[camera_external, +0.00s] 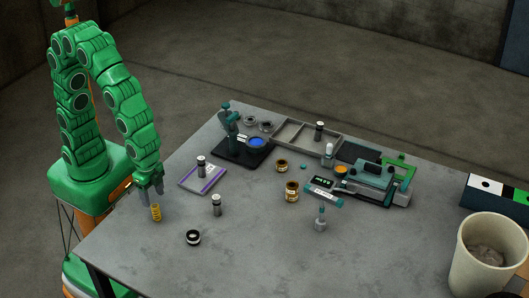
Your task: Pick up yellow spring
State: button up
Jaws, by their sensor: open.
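The yellow spring (156,213) stands upright on the grey table near its left edge. My gripper (151,194) is directly above the spring, pointing down, with its fingers apart. The fingertips are close to the spring's top, and I cannot tell whether they reach down beside it. The lower part of the spring is in plain view below the fingers.
Near the spring are a dark-topped metal cylinder (216,205), a black ring-shaped part (193,238) and a purple-striped pad (190,182) with another cylinder. A black-based stand (240,150) and a grey divided tray (291,132) are farther back. The table's front middle (260,260) is clear.

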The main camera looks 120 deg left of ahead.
aim_at(156, 205)
jog(key=shift+f, duration=3.85)
grip_shut()
